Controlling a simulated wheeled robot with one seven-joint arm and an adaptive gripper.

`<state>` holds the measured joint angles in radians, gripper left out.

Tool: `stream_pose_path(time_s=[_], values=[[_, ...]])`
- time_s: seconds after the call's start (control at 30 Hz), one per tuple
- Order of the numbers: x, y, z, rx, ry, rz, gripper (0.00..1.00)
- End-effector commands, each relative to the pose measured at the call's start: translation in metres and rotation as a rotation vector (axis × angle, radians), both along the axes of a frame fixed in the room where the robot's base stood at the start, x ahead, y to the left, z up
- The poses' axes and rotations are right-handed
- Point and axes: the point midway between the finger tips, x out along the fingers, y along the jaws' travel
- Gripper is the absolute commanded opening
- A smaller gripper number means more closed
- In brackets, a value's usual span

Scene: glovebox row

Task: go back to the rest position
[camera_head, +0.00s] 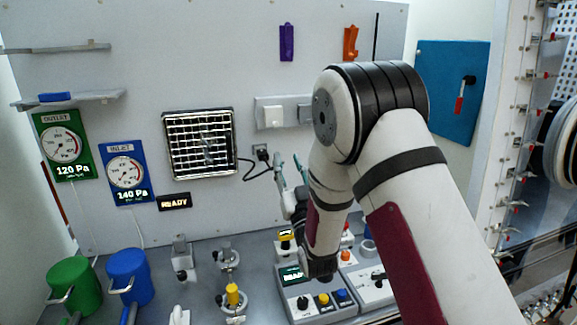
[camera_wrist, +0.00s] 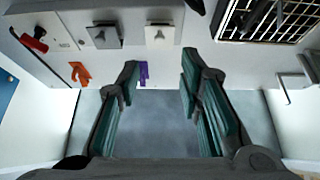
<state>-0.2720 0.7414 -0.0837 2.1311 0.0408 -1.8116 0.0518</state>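My gripper (camera_wrist: 158,85) is open and empty in the wrist view, its two green-padded fingers spread apart. In the head view my gripper (camera_head: 288,165) is near the back wall, left of my arm and close to a wall socket with a black plug (camera_head: 262,153). My arm is bent and hides part of the wall and bench behind it.
A control box with buttons (camera_head: 323,300) stands on the bench below my arm. A green canister (camera_head: 75,285) and a blue canister (camera_head: 130,275) stand at left. A vent grille (camera_head: 200,143), purple hook (camera_head: 287,42) and orange hook (camera_head: 351,42) are on the wall.

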Motion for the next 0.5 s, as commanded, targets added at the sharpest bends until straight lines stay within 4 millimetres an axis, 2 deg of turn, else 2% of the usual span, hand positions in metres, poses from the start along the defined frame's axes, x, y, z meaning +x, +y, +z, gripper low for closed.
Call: stream_pose_path(time_s=[0.37, 0.5], values=[[-0.001, -0.001, 0.000, 0.000, 0.000, -0.001, 0.33], [0.004, -0.007, 0.013, -0.003, 0.056, -0.014, 0.33]])
